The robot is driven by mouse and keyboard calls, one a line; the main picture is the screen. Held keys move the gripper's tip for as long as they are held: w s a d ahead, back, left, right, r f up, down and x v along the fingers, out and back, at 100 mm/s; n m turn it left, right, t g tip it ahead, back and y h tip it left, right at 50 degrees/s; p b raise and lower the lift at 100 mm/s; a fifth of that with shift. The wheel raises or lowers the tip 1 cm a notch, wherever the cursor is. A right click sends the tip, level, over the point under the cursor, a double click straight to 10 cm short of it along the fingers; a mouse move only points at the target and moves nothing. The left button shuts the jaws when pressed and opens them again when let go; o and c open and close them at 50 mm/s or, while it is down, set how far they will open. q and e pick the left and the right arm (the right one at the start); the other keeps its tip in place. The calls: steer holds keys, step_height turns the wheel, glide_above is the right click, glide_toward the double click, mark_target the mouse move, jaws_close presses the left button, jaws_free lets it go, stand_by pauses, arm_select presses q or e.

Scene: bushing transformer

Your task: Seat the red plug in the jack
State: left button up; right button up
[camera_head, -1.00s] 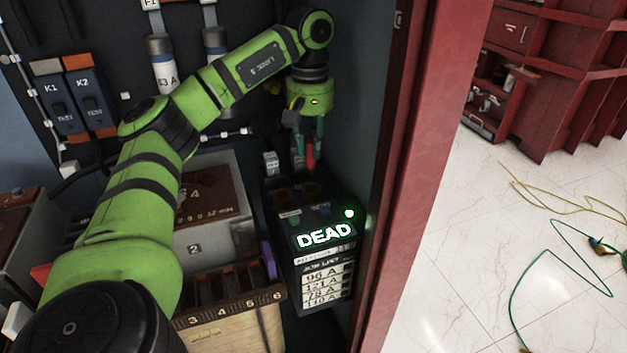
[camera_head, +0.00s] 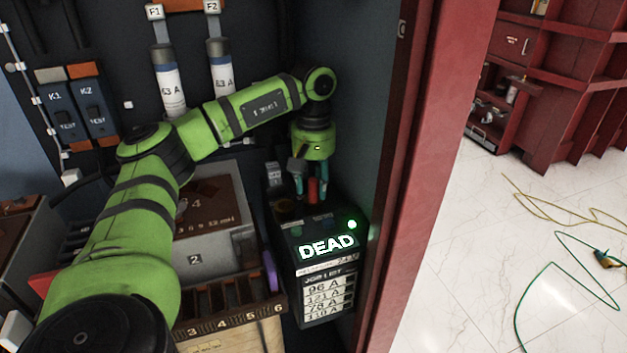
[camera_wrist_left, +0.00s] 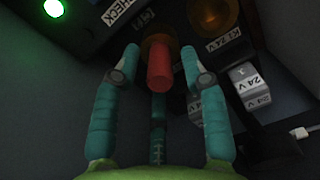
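The red plug (camera_head: 312,190) is upright over the top of the dark box in the head view. In the left wrist view the red plug (camera_wrist_left: 159,70) stands in front of a brownish-amber round jack (camera_wrist_left: 156,42), which it partly covers. The plug's lower end is hidden, so I cannot tell how deep it sits. My left gripper (camera_head: 311,189) has its teal fingers on either side of the plug. In the left wrist view the left gripper (camera_wrist_left: 161,65) shows open, with a gap between each side finger and the plug. My right gripper is not in view.
The dark box (camera_head: 335,279) has a lit DEAD display and a green lamp (camera_head: 352,224). An amber round part (camera_wrist_left: 213,18) and white 24 V blocks (camera_wrist_left: 248,85) are close to the fingers. A red cabinet post (camera_head: 420,180) stands to the right.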

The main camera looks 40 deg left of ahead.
mark_target(314, 179)
arm_select(q)
steer(key=shift+r, duration=0.3)
step_height(314, 179, up, 6)
steer(key=shift+w+r+p, duration=0.1)
steer(key=shift+r+p, duration=0.05)
steer(key=shift+p, duration=0.4)
steer(key=shift+a+r+p, duration=0.1)
steer(key=shift+r+p, duration=0.95)
steer(key=shift+r, duration=1.7)
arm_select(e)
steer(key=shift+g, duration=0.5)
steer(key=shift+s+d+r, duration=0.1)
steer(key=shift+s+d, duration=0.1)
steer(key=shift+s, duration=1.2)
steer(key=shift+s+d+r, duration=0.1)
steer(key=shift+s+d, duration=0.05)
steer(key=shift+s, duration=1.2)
